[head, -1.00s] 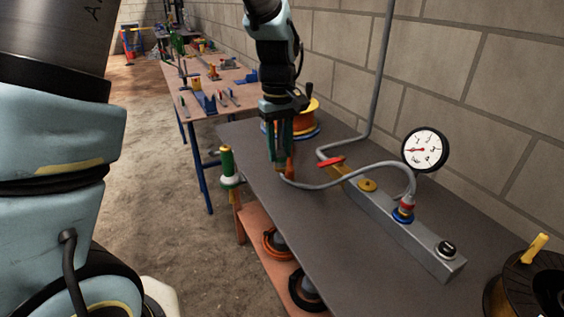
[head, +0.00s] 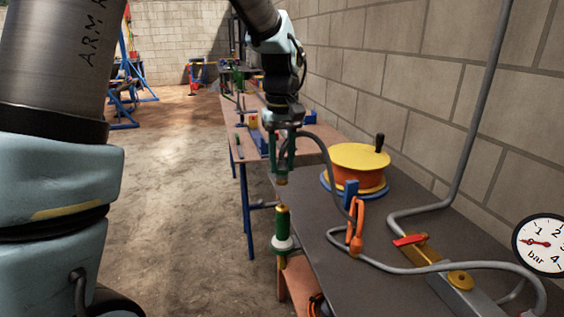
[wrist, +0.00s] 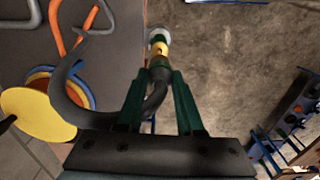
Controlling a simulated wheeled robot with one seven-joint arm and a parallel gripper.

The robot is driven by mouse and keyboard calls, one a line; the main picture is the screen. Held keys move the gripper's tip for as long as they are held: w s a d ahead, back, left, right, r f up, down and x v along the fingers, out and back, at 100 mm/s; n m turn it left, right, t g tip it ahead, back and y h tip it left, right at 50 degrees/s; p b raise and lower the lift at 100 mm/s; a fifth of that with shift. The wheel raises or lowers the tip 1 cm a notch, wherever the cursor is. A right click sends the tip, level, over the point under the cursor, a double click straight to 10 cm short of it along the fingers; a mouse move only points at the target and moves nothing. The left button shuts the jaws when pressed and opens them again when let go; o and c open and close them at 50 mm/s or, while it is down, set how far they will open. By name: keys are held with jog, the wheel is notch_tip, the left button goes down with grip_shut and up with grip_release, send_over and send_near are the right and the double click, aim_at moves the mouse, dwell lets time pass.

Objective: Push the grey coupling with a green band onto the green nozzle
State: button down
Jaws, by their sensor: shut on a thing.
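My gripper (head: 283,168) is shut on the coupling (head: 282,181) at the end of a grey hose (head: 327,160). The green nozzle (head: 283,222) stands upright beside the bench's left edge, with a gold tip and a white collar below. The coupling is above the nozzle, with a visible gap in the head view. In the wrist view, the coupling (wrist: 161,73) is between the green fingers, and the nozzle (wrist: 158,36) lies beyond it, partly hidden.
The hose arches from my gripper down to the dark bench (head: 370,290), past an orange hook (head: 356,228). A yellow and orange reel (head: 358,165) stands behind it. A red-handled valve (head: 410,240) and pressure gauge (head: 541,243) are at right. Open floor lies left of the nozzle.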

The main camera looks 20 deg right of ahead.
aim_at(282, 179)
jog(key=shift+f, duration=0.1)
jog(key=shift+s+f+b, duration=0.1)
jog(key=shift+f+b, duration=2.4)
jog(key=shift+f, duration=0.3)
jog(key=shift+p, duration=0.7)
jog(key=shift+f+b, duration=0.3)
jog(key=shift+f, duration=0.25)
dwell(0.4)
jog(key=shift+c, duration=2.3)
grip_release()
notch_tip(282, 179, up, 11)
jog(key=shift+f+b, duration=0.1)
jog(key=shift+b, duration=0.3)
